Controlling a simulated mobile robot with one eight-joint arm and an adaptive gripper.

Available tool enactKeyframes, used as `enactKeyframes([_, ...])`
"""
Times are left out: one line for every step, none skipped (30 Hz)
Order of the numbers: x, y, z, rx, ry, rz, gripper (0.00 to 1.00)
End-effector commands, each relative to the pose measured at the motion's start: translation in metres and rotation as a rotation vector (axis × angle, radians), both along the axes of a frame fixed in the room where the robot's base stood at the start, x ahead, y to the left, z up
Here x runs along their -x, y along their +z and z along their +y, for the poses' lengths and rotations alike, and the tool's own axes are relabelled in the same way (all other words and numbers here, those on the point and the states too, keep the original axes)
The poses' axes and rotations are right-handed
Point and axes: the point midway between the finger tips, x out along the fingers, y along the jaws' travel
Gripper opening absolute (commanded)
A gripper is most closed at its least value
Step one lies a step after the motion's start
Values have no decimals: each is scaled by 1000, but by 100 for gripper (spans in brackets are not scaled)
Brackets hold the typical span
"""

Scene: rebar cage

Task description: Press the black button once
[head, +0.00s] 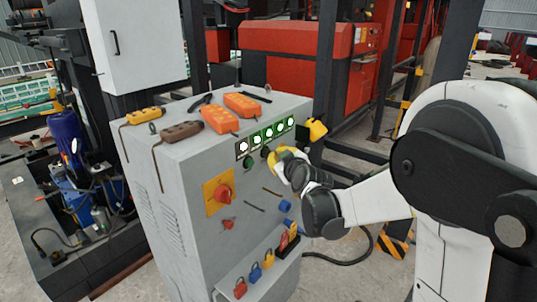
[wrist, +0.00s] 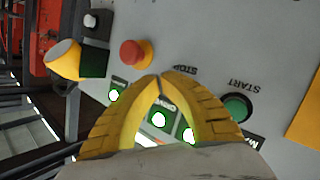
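In the head view, a small dark round button (head: 265,153), which looks like the black button, sits on the sloped face of the grey control cabinet (head: 181,187), right of a green button (head: 250,162). My gripper (head: 279,155) is just right of it, close to the panel. In the wrist view, my gripper's yellow fingers (wrist: 161,77) are shut, tips together and nothing seen between them. The tips lie beside the STOP label. No black button shows by that label; the fingers cover that spot. I cannot tell whether they touch the panel.
A red button on a yellow base (wrist: 136,54) is left of the fingertips; the green START button (wrist: 237,107) is right. A row of lit lamps (head: 268,133) runs above the buttons. A yellow lamp (head: 314,129), a red rotary switch (head: 222,193) and padlocks (head: 254,272) are also on the cabinet.

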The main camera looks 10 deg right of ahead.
Motion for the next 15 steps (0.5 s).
enactKeyframes([0,0,0,0,0,0,0])
enactKeyframes([0,0,0,0,0,0,0])
enactKeyframes([0,0,0,0,0,0,0])
enactKeyframes([-1,0,0,0,0,0,0])
enactKeyframes([-1,0,1,0,0,0,0])
enactKeyframes([-1,0,1,0,0,0,0])
enactKeyframes([-1,0,1,0,0,0,0])
enactKeyframes([-2,0,1,0,0,0,0])
enactKeyframes([-2,0,2,0,0,0,0])
enactKeyframes([-2,0,2,0,0,0,0])
enactKeyframes([-3,0,2,0,0,0,0])
enactKeyframes([-3,0,2,0,0,0,0])
enactKeyframes([-3,0,3,0,0,0,0])
enactKeyframes([-4,0,3,0,0,0,0])
enactKeyframes([-4,0,3,0,0,0,0])
